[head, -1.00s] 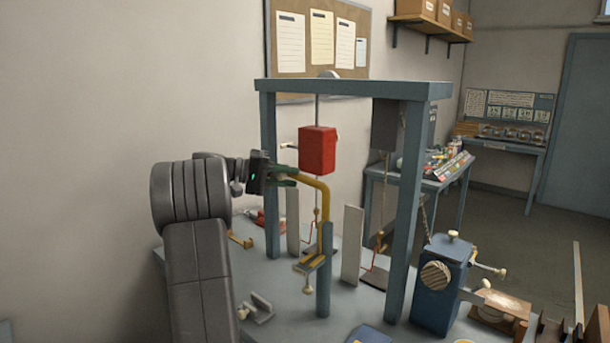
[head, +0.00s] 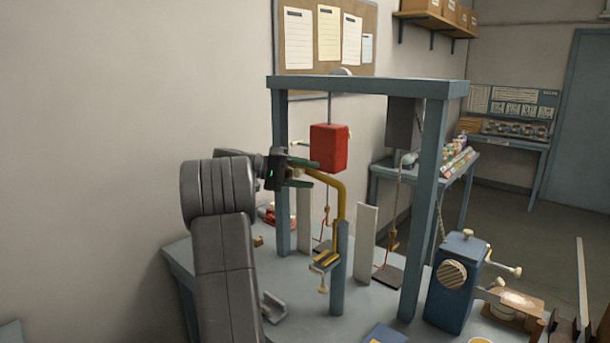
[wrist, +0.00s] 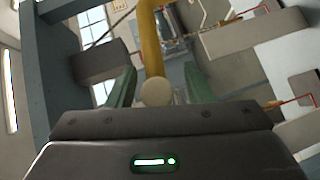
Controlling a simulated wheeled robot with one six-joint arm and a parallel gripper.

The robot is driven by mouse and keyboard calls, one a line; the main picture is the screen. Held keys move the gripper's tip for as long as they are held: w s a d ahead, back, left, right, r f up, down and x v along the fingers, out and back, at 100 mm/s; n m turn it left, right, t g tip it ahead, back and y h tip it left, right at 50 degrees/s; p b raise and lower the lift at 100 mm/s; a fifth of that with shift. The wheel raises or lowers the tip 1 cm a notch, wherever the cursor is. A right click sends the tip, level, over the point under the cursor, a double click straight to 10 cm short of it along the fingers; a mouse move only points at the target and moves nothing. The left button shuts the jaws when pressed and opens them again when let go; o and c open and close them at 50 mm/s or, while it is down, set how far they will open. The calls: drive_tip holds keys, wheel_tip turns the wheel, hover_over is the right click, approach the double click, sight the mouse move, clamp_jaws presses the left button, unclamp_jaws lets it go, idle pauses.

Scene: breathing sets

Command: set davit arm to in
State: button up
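The davit arm (head: 342,195) is a yellow bent bar on a blue-grey post (head: 340,265). Its upper part reaches left, toward my gripper. My gripper (head: 303,171) is at the free end of this bar, with its green fingers apart. In the wrist view, the davit arm (wrist: 151,40) runs between the fingers of my gripper (wrist: 160,88), and a pale round knob (wrist: 157,92) shows at its near end. Gaps show on both sides of the bar, so the fingers do not appear to press on it.
A blue-grey frame (head: 370,87) stands over the bench, with a red block (head: 329,148) hanging close behind my gripper. Pale upright plates (head: 365,243) stand near the post. A blue box with a crank (head: 460,280) is at right. Open wall is at left.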

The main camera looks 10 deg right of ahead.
drive_tip(key=shift+a+r, duration=0.1)
drive_tip(key=shift+a, duration=0.05)
drive_tip(key=b+v, duration=0.1)
drive_tip(key=v, duration=1.2)
drive_tip(key=shift+a+b, duration=0.3)
drive_tip(key=shift+a, duration=0.05)
drive_tip(key=shift+d, duration=0.1)
drive_tip(key=p+x, duration=0.1)
drive_tip(key=x, duration=1.2)
drive_tip(key=shift+r+p, duration=0.1)
drive_tip(key=shift+p, duration=0.2)
drive_tip(key=shift+s+d, duration=0.1)
drive_tip(key=shift+d, duration=0.25)
drive_tip(key=shift+a, duration=0.15)
